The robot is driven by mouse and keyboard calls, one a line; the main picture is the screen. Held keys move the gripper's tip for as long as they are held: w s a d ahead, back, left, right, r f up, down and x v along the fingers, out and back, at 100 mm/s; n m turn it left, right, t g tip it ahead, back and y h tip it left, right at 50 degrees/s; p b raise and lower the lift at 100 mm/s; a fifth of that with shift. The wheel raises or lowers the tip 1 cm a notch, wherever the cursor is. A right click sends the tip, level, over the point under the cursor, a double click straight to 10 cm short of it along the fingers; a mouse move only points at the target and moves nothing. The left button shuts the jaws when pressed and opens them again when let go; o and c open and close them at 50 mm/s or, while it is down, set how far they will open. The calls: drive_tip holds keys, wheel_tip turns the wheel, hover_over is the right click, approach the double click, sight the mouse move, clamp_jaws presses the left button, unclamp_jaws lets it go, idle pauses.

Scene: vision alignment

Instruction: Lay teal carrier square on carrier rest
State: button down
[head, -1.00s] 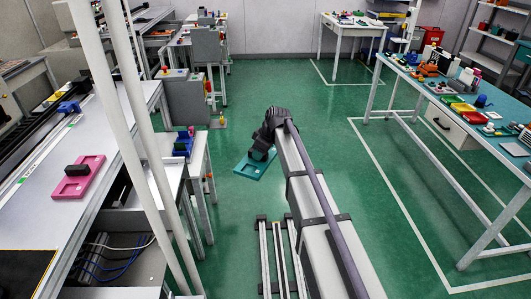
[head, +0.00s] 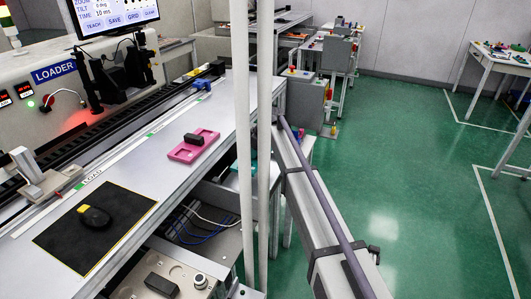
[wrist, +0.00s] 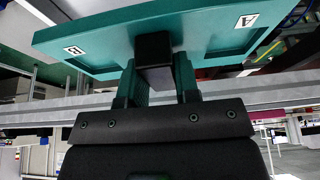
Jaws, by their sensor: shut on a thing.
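The teal carrier (wrist: 100,48) fills the top of the wrist view, a flat plate with recesses and white labels, one reading A. My gripper (wrist: 155,72) is shut on the dark block-shaped grip in the middle of the carrier. The plate is held in the air and looks tilted in the wrist picture. In the head view only a small teal bit (head: 236,167) shows by the white posts; my gripper is hidden there. I cannot tell for certain which thing is the carrier rest.
A pink carrier (head: 205,138) with a dark block lies on the grey loader bench (head: 150,150). A black mat with a yellow border (head: 65,225) holds a black and yellow object. White upright posts (head: 242,120) stand before the bench edge.

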sight(255, 183)
drive_tip(key=shift+d, duration=0.1)
wheel_tip(255, 183, down, 7)
drive_tip(key=b, duration=0.7)
drive_tip(key=shift+f, duration=0.2)
drive_tip(key=shift+f+b, duration=0.3)
drive_tip(key=shift+b, duration=0.25)
drive_tip(key=c, duration=0.8)
unclamp_jaws()
drive_tip(key=shift+r, duration=0.15)
